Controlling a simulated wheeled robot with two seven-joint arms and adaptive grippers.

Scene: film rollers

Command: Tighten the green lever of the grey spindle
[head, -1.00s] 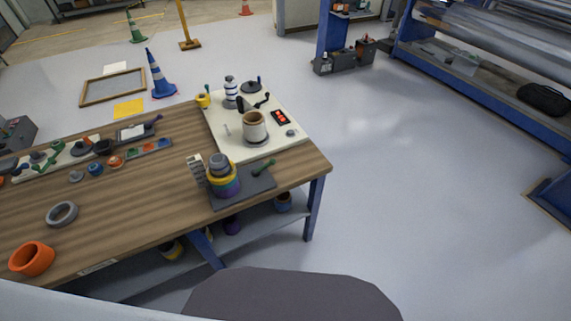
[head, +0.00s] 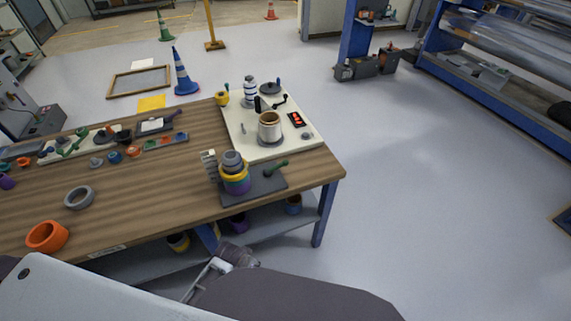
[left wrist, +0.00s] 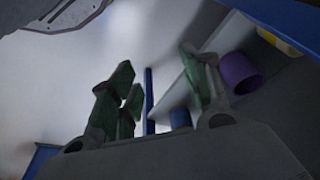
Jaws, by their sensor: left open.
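A dark grey plate (head: 253,187) lies at the table's front right corner. On it a grey post (head: 232,161) stands upright with yellow and purple rings around its lower part. A green lever (head: 275,167) sticks up to the right on the same plate, beside the post. My left gripper (left wrist: 156,68) is open and empty in the left wrist view, its green-padded fingers apart. In the head view, part of it (head: 237,257) shows low in front of the table, below the plate and away from the lever. My right gripper is not in view.
The wooden table (head: 150,205) holds an orange ring (head: 47,236), a grey ring (head: 79,197) and a cream board (head: 245,134) with a roll. The lower shelf (head: 268,228) carries several rolls; a purple one (left wrist: 238,73) shows near my left gripper. The floor right of the table is clear.

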